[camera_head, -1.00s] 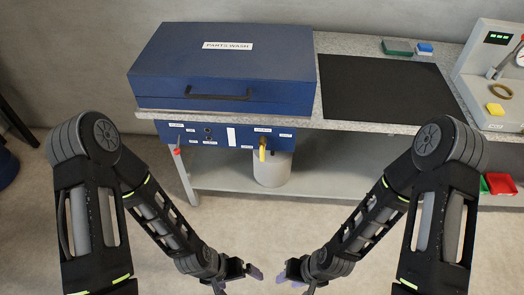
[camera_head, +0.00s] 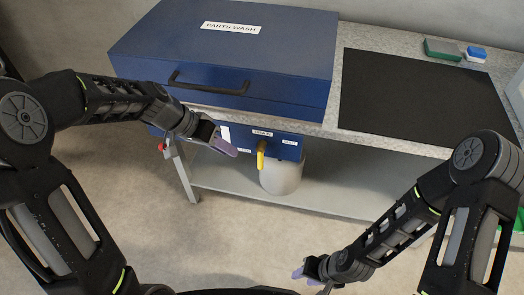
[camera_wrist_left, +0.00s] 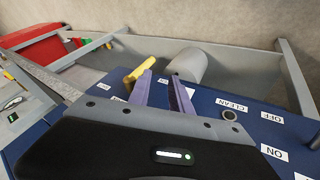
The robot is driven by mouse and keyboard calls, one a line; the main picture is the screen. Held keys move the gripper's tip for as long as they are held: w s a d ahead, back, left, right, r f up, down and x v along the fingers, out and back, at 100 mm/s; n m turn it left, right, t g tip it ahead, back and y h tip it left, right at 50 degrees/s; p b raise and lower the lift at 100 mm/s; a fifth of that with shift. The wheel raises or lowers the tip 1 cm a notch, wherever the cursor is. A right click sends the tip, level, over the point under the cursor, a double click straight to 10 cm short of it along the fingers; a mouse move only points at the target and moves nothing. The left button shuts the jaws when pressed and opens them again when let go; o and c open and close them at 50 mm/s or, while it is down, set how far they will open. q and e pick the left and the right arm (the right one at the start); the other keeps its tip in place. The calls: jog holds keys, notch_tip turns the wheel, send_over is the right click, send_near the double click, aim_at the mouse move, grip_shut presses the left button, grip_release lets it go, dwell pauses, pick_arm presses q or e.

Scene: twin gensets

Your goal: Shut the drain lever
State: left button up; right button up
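The yellow drain lever (camera_head: 261,155) is on the blue front panel (camera_head: 290,152) of the parts washer, below the DRAIN label. It hangs down, with a SHUT label to its right. It also shows in the left wrist view (camera_wrist_left: 138,76), beside the fingers. My left gripper (camera_head: 222,147) is in front of the panel, left of the lever and apart from it. In the left wrist view its two purple fingers (camera_wrist_left: 165,88) are spread with nothing between them. My right gripper (camera_head: 305,275) is low over the floor, far from the lever, its fingertips apart and empty.
The washer's blue lid (camera_head: 225,55) with a black handle is closed above the panel. A pale bucket (camera_head: 283,178) stands on the lower shelf (camera_head: 340,201) below the lever. A red-knobbed valve (camera_head: 170,152) is left of my left gripper. The black mat (camera_head: 415,95) is bare.

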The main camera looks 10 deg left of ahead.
aim_at(261, 156)
pick_arm(q)
jog(key=shift+w+r, duration=0.35)
jog(key=shift+r, duration=0.35)
jog(key=shift+c, duration=0.6)
jog(key=shift+r, duration=0.25)
jog(key=shift+c, duration=1.6)
grip_shut()
jog(key=shift+f, duration=0.1)
jog(key=x, duration=1)
jog(key=shift+b, duration=0.4)
jog(key=shift+d, duration=0.15)
